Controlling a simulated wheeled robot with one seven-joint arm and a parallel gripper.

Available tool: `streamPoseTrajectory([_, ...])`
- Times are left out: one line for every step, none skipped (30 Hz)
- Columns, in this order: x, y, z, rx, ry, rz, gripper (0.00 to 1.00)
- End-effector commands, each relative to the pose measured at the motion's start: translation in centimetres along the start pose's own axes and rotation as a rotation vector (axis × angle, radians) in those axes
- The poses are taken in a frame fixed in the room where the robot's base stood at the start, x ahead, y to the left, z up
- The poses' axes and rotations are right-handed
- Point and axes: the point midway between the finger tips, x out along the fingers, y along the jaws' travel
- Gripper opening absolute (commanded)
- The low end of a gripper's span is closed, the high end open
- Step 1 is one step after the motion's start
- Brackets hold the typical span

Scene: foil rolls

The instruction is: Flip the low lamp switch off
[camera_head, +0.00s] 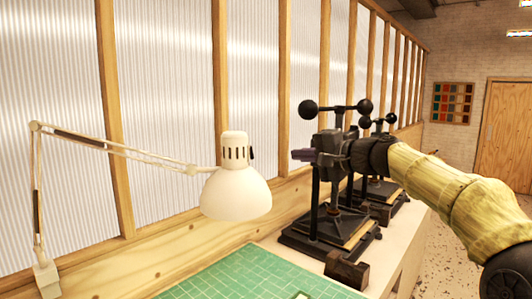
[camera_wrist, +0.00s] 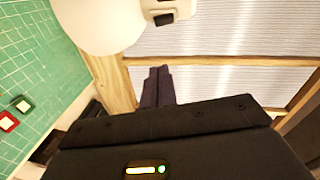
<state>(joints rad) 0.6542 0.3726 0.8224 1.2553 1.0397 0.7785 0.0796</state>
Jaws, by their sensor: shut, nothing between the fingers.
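A cream desk lamp (camera_head: 236,192) with a domed shade hangs from a jointed arm at the left of the head view. Its shade fills the top left of the wrist view (camera_wrist: 100,22). A small dark switch (camera_head: 251,153) sits on the right side of the lamp's cap. In the wrist view the switch (camera_wrist: 164,19) shows as a dark rocker in a pale housing. My gripper (camera_head: 298,155) is shut and empty, to the right of the lamp's cap and apart from it. Its fingertips (camera_wrist: 157,72) point toward the wall, below the switch in the wrist picture.
Black presses (camera_head: 328,215) with ball-ended handles stand on the bench behind and below my gripper. A green cutting mat (camera_head: 245,277) lies in front. Small red (camera_wrist: 8,121) and green (camera_wrist: 22,104) framed squares lie on it. A wood-framed corrugated wall (camera_head: 165,90) runs behind.

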Motion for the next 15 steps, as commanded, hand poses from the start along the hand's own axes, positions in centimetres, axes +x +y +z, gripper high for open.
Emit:
streamPoseTrajectory([0.9,-0.5,0.0,0.004,-0.006,0.0,0.0])
streamPoseTrajectory([1.4,-0.5,0.0,0.004,-0.005,0.0,0.0])
streamPoseTrajectory([2.1,-0.5,0.1,0.004,-0.006,0.0,0.0])
streamPoseTrajectory([2.6,-0.5,0.0,0.004,-0.004,0.0,0.0])
streamPoseTrajectory([3.1,-0.5,0.0,0.003,-0.005,0.0,0.0])
streamPoseTrajectory([3.7,-0.5,0.0,0.004,-0.004,0.0,0.0])
streamPoseTrajectory([4.2,-0.5,0.1,0.005,-0.005,0.0,0.0])
streamPoseTrajectory([4.7,-0.5,0.0,0.004,-0.005,0.0,0.0])
streamPoseTrajectory([5.3,-0.5,0.0,0.003,-0.004,0.0,0.0])
streamPoseTrajectory([5.8,-0.5,0.0,0.004,-0.005,0.0,0.0])
streamPoseTrajectory([6.3,-0.5,0.0,0.004,-0.004,0.0,0.0])
streamPoseTrajectory([6.9,-0.5,0.1,0.003,-0.005,0.001,0.0])
streamPoseTrajectory([7.2,-0.4,0.6,0.002,-0.005,0.001,0.0])
streamPoseTrajectory([7.5,-0.4,1.1,0.002,-0.006,0.002,0.0])
streamPoseTrajectory([7.9,-0.3,1.5,0.001,-0.004,0.002,0.0])
